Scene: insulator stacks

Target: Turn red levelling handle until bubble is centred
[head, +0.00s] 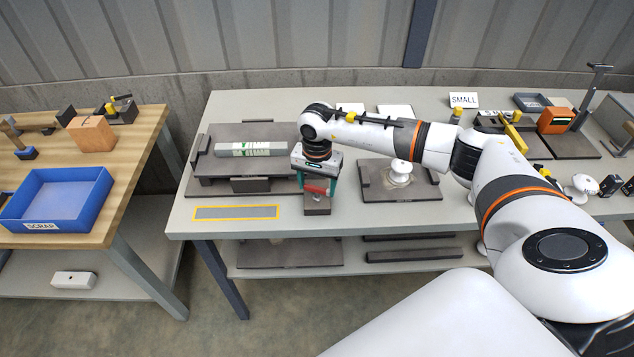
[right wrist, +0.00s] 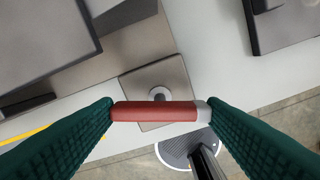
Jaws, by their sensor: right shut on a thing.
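My right gripper (head: 317,187) points down at the front of the grey table. Its green fingers are shut on the red levelling handle (head: 316,190). In the right wrist view the handle (right wrist: 155,111) lies crosswise between the two finger pads, with a pale end at the right. Below it is a square block (right wrist: 133,88) with a round dark-centred shaft. I cannot make out a bubble. My left gripper is not in view.
A yellow-edged grey strip (head: 236,212) lies at the table's front left. A dark tray with a white insulator (head: 399,172) stands right of the gripper. A blue scrap bin (head: 62,196) sits on the wooden bench. Tools and an orange device (head: 556,119) crowd the back right.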

